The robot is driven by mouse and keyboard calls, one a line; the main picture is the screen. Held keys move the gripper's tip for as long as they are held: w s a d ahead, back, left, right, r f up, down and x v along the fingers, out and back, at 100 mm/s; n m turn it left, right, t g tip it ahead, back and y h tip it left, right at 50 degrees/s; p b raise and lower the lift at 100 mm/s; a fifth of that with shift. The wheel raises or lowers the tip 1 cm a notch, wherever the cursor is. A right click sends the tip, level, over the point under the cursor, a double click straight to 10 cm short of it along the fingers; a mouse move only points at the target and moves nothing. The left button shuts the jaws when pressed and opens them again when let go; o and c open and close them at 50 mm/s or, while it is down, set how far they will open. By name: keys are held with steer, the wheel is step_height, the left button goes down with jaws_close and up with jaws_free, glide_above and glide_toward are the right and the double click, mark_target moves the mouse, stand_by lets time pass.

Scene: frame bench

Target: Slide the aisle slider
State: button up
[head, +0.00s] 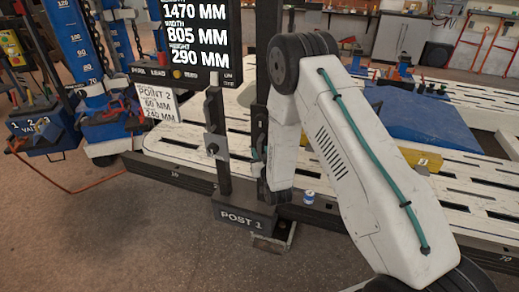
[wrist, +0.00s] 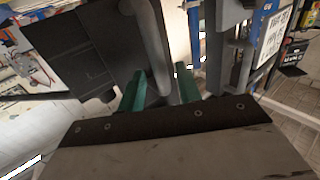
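The post stand labelled POST 1 (head: 242,217) is at the middle of the head view. A dark upright (head: 214,110) rises from it and carries a grey bracket-like piece (head: 216,146). I cannot tell which part is the aisle slider. My gripper (wrist: 160,76) shows two green fingers in the wrist view, set apart. A grey round bar (wrist: 157,45) shows between them, with small gaps visible on both sides. In the head view my arm hides most of the gripper and part of the post's right side.
A white slotted bench (head: 185,150) runs behind the post, with a blue wedge-like block (head: 425,122) on it. A display screen (head: 195,40) hangs above the post. A blue lift column (head: 75,45) and an orange hose (head: 60,182) are at left. The front floor is open.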

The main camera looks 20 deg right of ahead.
steer(key=shift+w, duration=1.35)
